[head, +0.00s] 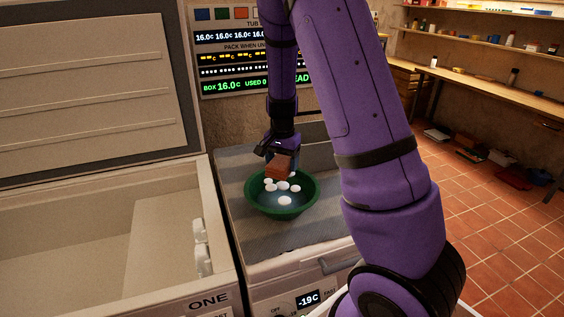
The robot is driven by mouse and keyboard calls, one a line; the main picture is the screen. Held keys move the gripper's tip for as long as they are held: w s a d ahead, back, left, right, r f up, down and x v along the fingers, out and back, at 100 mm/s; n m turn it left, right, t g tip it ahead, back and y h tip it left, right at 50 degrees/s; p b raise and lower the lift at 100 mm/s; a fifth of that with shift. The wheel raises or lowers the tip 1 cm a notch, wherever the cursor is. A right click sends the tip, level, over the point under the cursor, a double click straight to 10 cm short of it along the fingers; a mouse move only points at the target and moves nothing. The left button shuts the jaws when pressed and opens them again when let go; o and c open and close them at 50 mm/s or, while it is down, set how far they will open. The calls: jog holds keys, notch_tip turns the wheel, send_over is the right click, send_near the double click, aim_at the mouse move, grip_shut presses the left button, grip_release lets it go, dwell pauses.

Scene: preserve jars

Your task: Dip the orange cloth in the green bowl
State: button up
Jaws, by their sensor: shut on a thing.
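The green bowl (262,207) stands on a grey mat on a unit in the middle of the head view. It holds dark liquid with several white round pieces in it. My gripper (276,157) points down over the back of the bowl, shut on the orange cloth (278,169). The cloth is a small folded orange-brown block just above or at the white pieces. I cannot tell whether its lower edge touches the liquid. My gripper's fingertips are partly hidden by the cloth and the arm.
An open chest (110,240) marked ONE, with its lid up, is at the left. A display board (245,50) hangs behind the bowl. The grey mat (240,245) has bare room around the bowl. Shelves and a workbench (480,85) stand at the right, beyond the tiled floor.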

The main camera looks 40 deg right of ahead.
jog(key=shift+f, duration=5.75)
jog(key=shift+f, duration=0.65)
jog(key=shift+r, duration=7.05)
jog(key=shift+a, duration=0.1)
